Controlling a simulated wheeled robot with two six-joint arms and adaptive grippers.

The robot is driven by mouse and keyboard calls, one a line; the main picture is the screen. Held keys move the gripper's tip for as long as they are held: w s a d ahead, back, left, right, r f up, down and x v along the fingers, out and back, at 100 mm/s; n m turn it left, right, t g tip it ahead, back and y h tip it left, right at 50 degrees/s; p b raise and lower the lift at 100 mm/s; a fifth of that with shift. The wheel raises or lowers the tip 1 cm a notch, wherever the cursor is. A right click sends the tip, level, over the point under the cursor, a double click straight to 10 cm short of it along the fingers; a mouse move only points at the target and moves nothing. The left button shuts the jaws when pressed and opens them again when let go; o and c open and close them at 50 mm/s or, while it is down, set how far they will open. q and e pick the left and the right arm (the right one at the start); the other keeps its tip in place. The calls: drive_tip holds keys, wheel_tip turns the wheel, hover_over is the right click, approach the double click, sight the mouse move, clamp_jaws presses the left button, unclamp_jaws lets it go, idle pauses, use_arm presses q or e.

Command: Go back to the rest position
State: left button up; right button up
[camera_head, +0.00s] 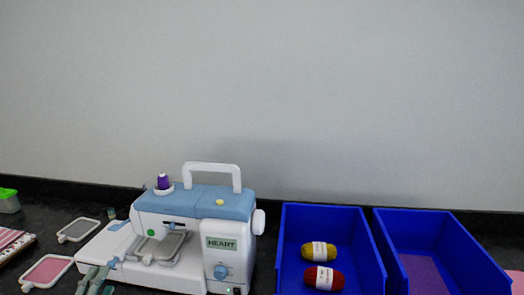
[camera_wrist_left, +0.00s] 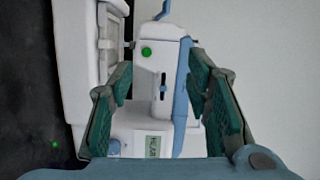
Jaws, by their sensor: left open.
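My left gripper (camera_head: 97,277) shows at the bottom left of the head view, in front of the white bed of the sewing machine (camera_head: 208,258). In the left wrist view its two green-padded fingers (camera_wrist_left: 161,70) stand wide apart with nothing held between them. The sewing machine (camera_wrist_left: 150,118) shows beyond and between the fingers, turned on its side in that picture. I cannot tell whether the fingers touch it. My right gripper is in neither view.
A grey-filled frame (camera_head: 79,230) and a pink-filled frame (camera_head: 47,269) lie left of the machine. A blue bin (camera_head: 366,248) to its right holds yellow yarn (camera_head: 320,251) and red yarn (camera_head: 324,278). A second blue bin (camera_head: 462,248) holds something purple. A wall stands behind.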

use_arm(q)
drive_tip(key=s+d+f+n+g+h, duration=0.1)
drive_tip(key=s+d+f+n+g, duration=0.35)
drive_tip(key=s+f, duration=0.35)
drive_tip(key=s+d+f+n+g, duration=0.3)
drive_tip(key=s+f+n+g, duration=0.3)
drive_tip(key=s, duration=0.5)
drive_tip(key=s+d+f+n+g+h, duration=0.1)
drive_tip(key=s+d+f+n+g, duration=0.3)
drive_tip(key=s+f, duration=0.45)
drive_tip(key=s+a+f+g, duration=0.1)
drive_tip(key=s+f, duration=0.1)
drive_tip(key=f, duration=0.8)
drive_tip(key=s+a+f, duration=0.1)
drive_tip(key=f, duration=0.9)
drive_tip(key=s+f+g, duration=0.1)
drive_tip(key=s+f, duration=0.9)
drive_tip(key=s, duration=0.3)
drive_tip(key=shift+n, duration=0.35)
